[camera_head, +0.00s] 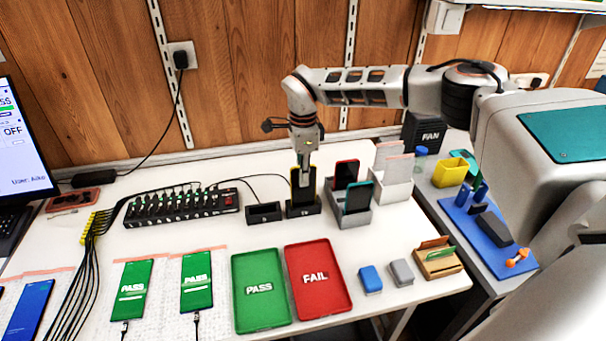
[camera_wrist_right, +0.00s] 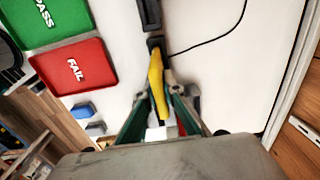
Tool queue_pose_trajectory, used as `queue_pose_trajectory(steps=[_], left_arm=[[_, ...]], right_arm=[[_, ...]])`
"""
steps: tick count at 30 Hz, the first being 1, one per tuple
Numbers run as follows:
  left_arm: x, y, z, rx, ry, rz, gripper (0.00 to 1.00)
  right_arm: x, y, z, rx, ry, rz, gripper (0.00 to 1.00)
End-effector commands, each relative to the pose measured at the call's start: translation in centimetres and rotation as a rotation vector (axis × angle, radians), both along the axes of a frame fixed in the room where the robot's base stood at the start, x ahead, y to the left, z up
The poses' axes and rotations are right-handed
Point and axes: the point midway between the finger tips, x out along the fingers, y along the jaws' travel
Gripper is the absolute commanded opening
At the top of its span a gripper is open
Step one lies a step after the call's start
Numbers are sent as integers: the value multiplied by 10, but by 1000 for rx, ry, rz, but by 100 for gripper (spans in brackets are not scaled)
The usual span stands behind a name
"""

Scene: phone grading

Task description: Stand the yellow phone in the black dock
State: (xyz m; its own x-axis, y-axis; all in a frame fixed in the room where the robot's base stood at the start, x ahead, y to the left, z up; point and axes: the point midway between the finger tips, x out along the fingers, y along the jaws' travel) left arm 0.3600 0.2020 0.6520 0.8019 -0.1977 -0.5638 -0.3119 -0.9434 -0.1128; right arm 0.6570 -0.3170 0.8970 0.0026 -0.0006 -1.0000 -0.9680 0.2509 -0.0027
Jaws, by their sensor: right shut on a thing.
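The yellow phone (camera_head: 297,190) is upright, with its dark face toward the head camera and a yellow edge showing. My right gripper (camera_head: 304,180) is shut on its upper part from above. The black dock (camera_head: 303,211) is directly below on the white table, and the phone's lower end meets its top. I cannot tell how deep the phone sits in the slot. In the right wrist view the yellow phone (camera_wrist_right: 156,82) lies between the fingers of my right gripper (camera_wrist_right: 160,98), its far end at the black dock (camera_wrist_right: 156,43). My left gripper is not in view.
A black holder (camera_head: 264,213) stands just left of the dock. A grey rack (camera_head: 351,218) with phones stands close on the right. Green PASS (camera_head: 260,316) and red FAIL (camera_head: 320,304) trays lie in front. A black hub (camera_head: 183,209) with cables is at left.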

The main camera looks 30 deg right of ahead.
Motion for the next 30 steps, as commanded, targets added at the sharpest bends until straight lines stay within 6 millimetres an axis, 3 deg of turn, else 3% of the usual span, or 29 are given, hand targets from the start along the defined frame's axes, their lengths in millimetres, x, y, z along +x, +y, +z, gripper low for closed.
queue_pose_trajectory(steps=[30], left_arm=[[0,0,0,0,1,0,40]], right_arm=[[0,0,-13,1,-1,0,0]])
